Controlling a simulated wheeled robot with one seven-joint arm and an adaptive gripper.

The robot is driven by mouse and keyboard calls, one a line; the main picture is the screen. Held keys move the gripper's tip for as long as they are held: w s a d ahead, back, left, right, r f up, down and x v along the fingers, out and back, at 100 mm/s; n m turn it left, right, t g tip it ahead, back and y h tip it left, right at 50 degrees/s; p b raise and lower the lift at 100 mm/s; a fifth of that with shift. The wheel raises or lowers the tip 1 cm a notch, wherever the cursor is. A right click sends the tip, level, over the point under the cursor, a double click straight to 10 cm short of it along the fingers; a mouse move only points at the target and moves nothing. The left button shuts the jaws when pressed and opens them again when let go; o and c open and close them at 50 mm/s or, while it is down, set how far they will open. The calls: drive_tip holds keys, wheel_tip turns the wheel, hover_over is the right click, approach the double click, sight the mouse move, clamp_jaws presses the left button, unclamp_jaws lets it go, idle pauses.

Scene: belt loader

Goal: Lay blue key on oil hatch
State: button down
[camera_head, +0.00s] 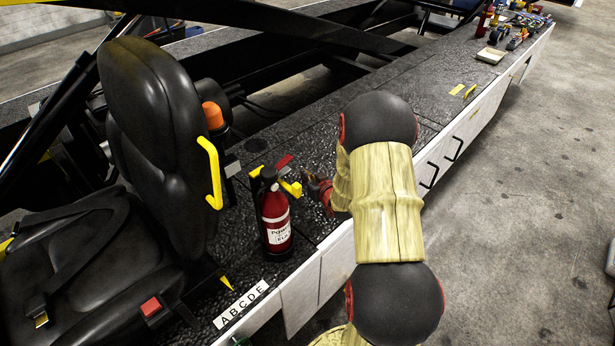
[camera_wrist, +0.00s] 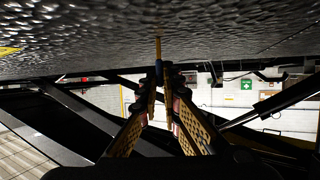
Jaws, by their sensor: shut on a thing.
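My gripper (camera_head: 318,186) is low over the dark textured deck, just right of the fire extinguisher; my arm hides part of it. In the wrist view my gripper (camera_wrist: 163,78) has its fingertips closed together on a small blue piece, which I take to be the blue key (camera_wrist: 158,66). A thin yellow piece extends beyond it toward the deck; I cannot tell whether it belongs to the key. The key is not clear in the head view. A dark round lid (camera_head: 256,145) lies flush in the deck behind the extinguisher; it may be the oil hatch, but no label shows.
A red fire extinguisher (camera_head: 275,218) stands upright close to my gripper, with a yellow piece (camera_head: 291,188) beside it. A black seat (camera_head: 150,110) with a yellow handle is at left. An orange beacon (camera_head: 213,116) stands behind. The deck beyond my arm is largely clear.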

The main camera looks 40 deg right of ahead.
drive_tip(key=shift+f, duration=0.1)
drive_tip(key=c, duration=2)
unclamp_jaws()
drive_tip(key=shift+r, duration=0.3)
drive_tip(key=p+v, duration=0.3)
drive_tip(key=v, duration=0.9)
drive_tip(key=shift+f, duration=0.15)
